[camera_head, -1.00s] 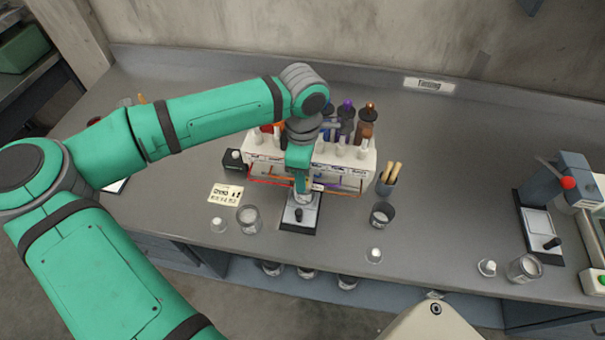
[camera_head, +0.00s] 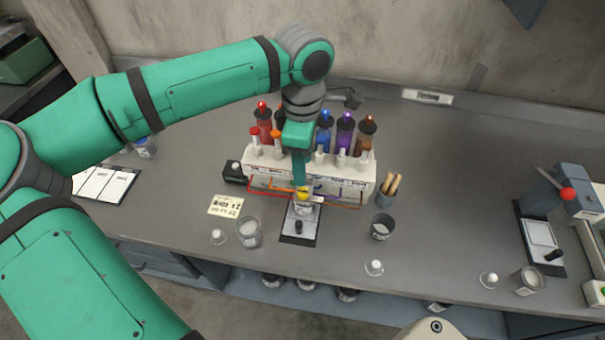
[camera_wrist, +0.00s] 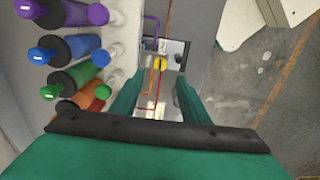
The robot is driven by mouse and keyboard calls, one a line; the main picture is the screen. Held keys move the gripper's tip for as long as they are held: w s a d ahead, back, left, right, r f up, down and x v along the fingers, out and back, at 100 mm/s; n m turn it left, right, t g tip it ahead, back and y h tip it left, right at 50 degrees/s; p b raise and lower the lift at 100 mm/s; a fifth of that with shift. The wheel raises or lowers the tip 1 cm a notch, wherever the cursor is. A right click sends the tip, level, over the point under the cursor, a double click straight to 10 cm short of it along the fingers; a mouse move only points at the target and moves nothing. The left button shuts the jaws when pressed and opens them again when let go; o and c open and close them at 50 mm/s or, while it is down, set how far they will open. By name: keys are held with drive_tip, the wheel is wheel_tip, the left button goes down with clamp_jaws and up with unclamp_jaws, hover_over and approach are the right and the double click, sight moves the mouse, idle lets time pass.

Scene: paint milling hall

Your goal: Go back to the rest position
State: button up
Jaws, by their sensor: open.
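My gripper (camera_head: 301,183) is in the head view, in front of the white paint dispenser (camera_head: 277,174) and over the small dark-edged stand (camera_head: 299,226). In the wrist view my gripper (camera_wrist: 156,88) points down with its two green fingers apart and nothing between them. A small cup (camera_head: 304,206) stands on the stand just below the fingertips. A yellow spot (camera_wrist: 159,64) shows beyond the fingers in the wrist view. My forearm hides part of the dispenser's back row.
Coloured bottles (camera_head: 345,131) rise behind the dispenser. A glass jar (camera_head: 249,234) and a note card (camera_head: 225,206) lie left of the stand. A dark cup (camera_head: 382,226) and a holder of wooden sticks (camera_head: 385,196) stand right.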

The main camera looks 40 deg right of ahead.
drive_tip(key=shift+r, duration=0.75)
